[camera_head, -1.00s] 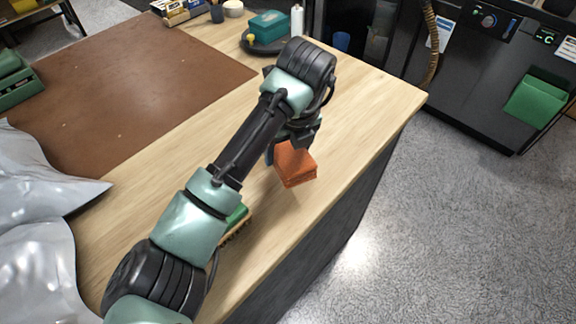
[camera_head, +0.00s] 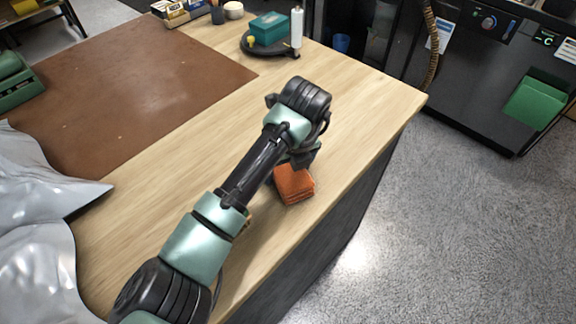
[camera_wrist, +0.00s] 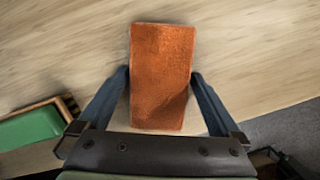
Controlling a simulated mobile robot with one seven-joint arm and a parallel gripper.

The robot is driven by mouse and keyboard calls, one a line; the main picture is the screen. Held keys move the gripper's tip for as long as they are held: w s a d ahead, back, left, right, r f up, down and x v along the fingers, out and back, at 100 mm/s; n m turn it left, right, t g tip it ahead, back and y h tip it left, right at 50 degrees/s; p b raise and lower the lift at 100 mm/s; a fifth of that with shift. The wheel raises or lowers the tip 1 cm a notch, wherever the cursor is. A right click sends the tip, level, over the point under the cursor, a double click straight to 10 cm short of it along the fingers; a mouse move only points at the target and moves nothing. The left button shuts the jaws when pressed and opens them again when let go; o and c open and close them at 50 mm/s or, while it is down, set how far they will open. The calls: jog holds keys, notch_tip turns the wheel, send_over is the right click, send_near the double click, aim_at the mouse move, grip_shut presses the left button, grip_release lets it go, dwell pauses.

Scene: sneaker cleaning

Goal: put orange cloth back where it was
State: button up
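The orange cloth (camera_head: 295,185) is a folded, block-like stack at the right part of the wooden table, near its edge. My gripper (camera_wrist: 160,85) points down at the cloth, with one finger at each side of it. In the wrist view the orange cloth (camera_wrist: 163,75) fills the space between the fingers, and both fingertips appear to touch its sides. In the head view my arm hides the fingers and part of the cloth. The cloth is at or just above the tabletop; I cannot tell if it touches.
The wooden table (camera_head: 365,95) has bare room around the cloth. A brown mat (camera_head: 130,85), a silvery sheet (camera_head: 40,265) and a black round tray (camera_head: 270,48) with a teal box (camera_head: 268,27) are farther off.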

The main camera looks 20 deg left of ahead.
aim_at(295, 177)
jog(key=v, duration=1.2)
jog(key=shift+r, duration=0.15)
jog(key=shift+w, duration=0.1)
